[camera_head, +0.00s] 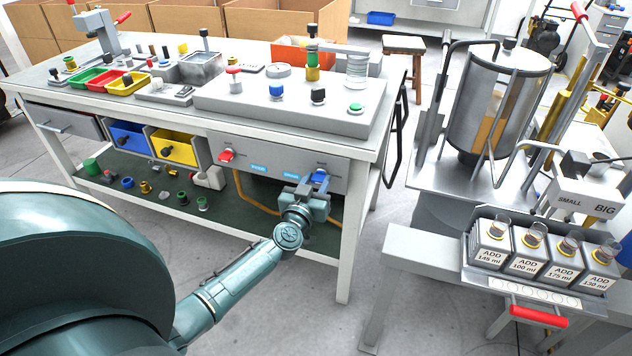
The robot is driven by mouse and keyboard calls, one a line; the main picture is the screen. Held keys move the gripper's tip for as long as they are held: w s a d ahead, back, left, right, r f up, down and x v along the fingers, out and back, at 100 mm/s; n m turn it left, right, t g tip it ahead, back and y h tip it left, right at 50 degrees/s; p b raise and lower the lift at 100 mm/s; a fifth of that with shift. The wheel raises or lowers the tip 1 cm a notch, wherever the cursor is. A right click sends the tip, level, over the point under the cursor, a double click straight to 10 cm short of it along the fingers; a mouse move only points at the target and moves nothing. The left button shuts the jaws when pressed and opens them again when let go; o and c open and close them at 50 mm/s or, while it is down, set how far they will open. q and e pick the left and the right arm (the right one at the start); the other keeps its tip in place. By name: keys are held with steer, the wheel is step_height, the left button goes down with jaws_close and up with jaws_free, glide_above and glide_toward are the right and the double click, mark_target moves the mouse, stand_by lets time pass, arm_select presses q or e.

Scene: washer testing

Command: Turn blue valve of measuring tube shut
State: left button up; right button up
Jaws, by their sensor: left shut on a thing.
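The blue valve (320,176) is on the front panel of the workbench, at its right end. My left gripper (309,189) reaches up to it from below and is shut on it. The fingers cover part of the valve, so its exact handle angle is hard to read. A red valve (227,155) sits further left on the same panel. I cannot tell for sure which part is the measuring tube. My right gripper is not in view.
The workbench (205,127) carries trays and a grey test block (330,114) with knobs. Several loose parts lie on its lower shelf. At the right stand a metal tank (470,125) and a rack of labelled containers (535,252). The floor between is clear.

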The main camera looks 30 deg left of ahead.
arm_select(q)
steer(key=n, duration=0.3)
steer(key=shift+p, duration=0.3)
steer(key=n, duration=0.4)
steer(key=shift+a+f+n, duration=0.1)
steer(key=shift+f+n, duration=0.05)
steer(key=shift+n, duration=0.15)
steer(key=n, duration=0.2)
steer(key=shift+n, duration=0.3)
steer(key=n+b, duration=0.1)
steer(key=n, duration=0.1)
steer(key=shift+f+n, duration=0.1)
steer(key=shift+n, duration=0.3)
steer(key=shift+a+n, duration=0.1)
steer(key=shift+n, duration=1)
steer(key=shift+n+b, duration=0.4)
steer(key=shift+n, duration=0.8)
